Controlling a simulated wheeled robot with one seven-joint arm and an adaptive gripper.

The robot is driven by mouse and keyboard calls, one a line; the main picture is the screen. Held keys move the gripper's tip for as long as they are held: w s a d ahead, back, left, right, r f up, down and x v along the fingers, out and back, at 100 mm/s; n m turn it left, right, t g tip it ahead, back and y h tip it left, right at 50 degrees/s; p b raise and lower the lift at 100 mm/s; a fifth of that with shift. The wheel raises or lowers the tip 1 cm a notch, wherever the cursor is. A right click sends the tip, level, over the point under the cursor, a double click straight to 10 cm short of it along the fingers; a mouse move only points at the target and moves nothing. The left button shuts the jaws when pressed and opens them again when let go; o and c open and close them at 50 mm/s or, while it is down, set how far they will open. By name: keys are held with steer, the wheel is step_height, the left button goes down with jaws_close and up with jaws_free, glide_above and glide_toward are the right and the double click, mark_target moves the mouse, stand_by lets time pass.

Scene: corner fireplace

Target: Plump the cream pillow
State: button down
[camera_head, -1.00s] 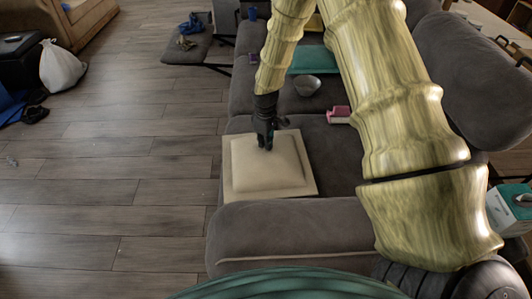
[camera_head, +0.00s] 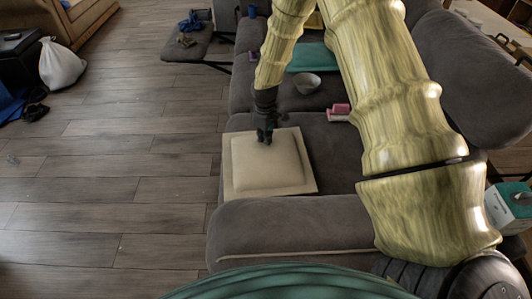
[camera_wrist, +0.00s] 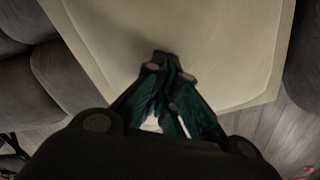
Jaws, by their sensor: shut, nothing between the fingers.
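The cream pillow (camera_head: 268,170) lies flat on the near end of the grey sofa seat, its raised middle framed by a flat border. It also fills much of the wrist view (camera_wrist: 200,40). My gripper (camera_head: 264,140) is over the far part of the pillow, pointing down. In the wrist view its fingertips (camera_wrist: 168,62) are together with nothing between them. They appear close to the pillow's surface; I cannot tell whether they touch it.
The grey sofa armrest (camera_head: 290,228) is in front of the pillow. A grey bowl (camera_head: 307,83), a pink item (camera_head: 339,112) and a teal cushion (camera_head: 314,58) are farther along the sofa. Open wooden floor (camera_head: 130,190) lies to the left.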

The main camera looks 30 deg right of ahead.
steer(key=shift+f+b, duration=0.3)
steer(key=shift+f, duration=0.7)
steer(key=shift+r, duration=0.1)
steer(key=shift+r, duration=0.1)
steer(key=shift+r+p, duration=1.4)
